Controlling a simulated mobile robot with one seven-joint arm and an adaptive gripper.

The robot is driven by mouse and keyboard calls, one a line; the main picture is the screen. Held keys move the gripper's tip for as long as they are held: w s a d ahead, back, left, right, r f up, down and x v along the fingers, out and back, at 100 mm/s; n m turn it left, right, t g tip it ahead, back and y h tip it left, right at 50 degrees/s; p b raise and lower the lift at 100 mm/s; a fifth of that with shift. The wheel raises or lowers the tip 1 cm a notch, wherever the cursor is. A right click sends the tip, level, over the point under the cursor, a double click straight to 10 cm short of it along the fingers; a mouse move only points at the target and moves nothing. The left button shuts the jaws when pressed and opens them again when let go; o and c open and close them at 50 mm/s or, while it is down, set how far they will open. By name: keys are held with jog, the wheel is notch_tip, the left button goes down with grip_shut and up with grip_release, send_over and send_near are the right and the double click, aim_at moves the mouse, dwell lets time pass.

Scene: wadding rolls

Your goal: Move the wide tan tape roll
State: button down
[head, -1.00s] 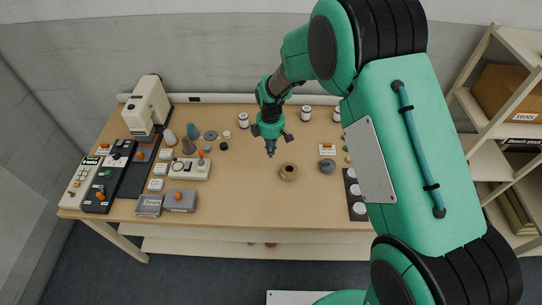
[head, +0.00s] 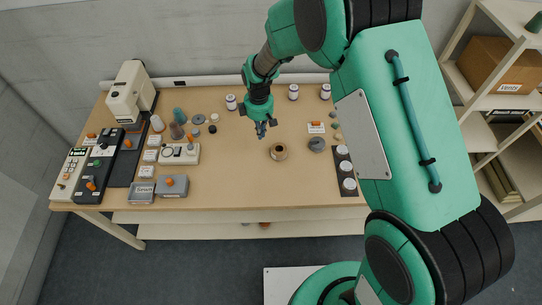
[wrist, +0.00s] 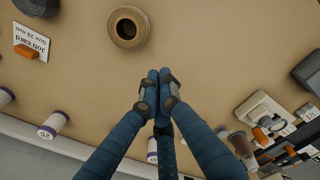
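The wide tan tape roll (head: 278,151) stands on the wooden table with its round hole facing up. In the wrist view the tan roll (wrist: 128,28) is at the top, a little left of centre. My gripper (head: 261,134) is just to the upper left of the roll in the head view, apart from it. In the wrist view the blue fingers of my gripper (wrist: 159,76) have their tips together, with nothing seen between them.
A dark grey roll (head: 317,144) is right of the tan roll, near a job card (head: 316,127). A dark strip with pale discs (head: 346,167) lies farther right. White jars (head: 293,92) line the back. Devices and grey boxes (head: 172,185) fill the left. The table front is clear.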

jog(key=s+m, duration=0.2)
jog(key=m, duration=0.1)
jog(key=m+p, duration=0.2)
jog(key=m, duration=1.5)
send_near(272, 164)
jog(key=s+a+r, duration=0.2)
jog(key=s+r, duration=0.2)
jog(key=shift+w+d+f, duration=0.2)
jog(key=shift+f, duration=0.05)
jog(key=shift+f, duration=0.15)
notch_tip(272, 164, down, 10)
jog(key=shift+r+b, duration=0.15)
jog(key=shift+b, duration=0.35)
jog(key=w, duration=0.1)
jog(key=w+d, duration=0.1)
jog(key=shift+w+d, duration=0.1)
jog(key=shift+w, duration=0.2)
jog(key=shift+w+d, duration=0.25)
jog(key=shift+w, duration=0.3)
